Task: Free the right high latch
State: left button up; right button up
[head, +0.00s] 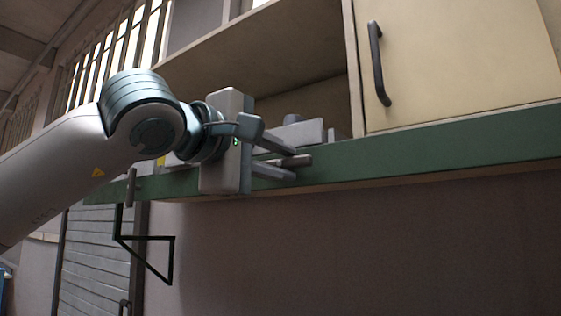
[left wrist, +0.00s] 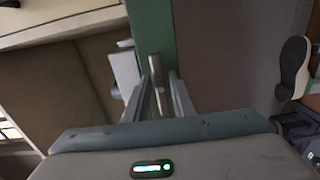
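The right high latch (head: 297,161) is a short grey-brown bar on the front of the green ledge (head: 430,150), lying roughly level in the head view. My left gripper (head: 290,162) is at it, with its fingers apart, one above and one below the bar. In the left wrist view the latch (left wrist: 158,80) lies between the two fingertips (left wrist: 162,85), closer to the left finger; I cannot tell whether they touch. A second latch (head: 131,187) hangs upright on the ledge farther left. My right gripper is in neither view.
Above the ledge is an open shelf space with a grey block-like thing (head: 297,134) in it. A cream door (head: 460,60) with a black handle (head: 377,62) stands to the right. A black bracket (head: 148,238) hangs below left. A shoe-like thing (left wrist: 293,68) shows at the wrist view's right.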

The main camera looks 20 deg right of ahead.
pick_arm(q)
jog(key=shift+o, duration=0.7)
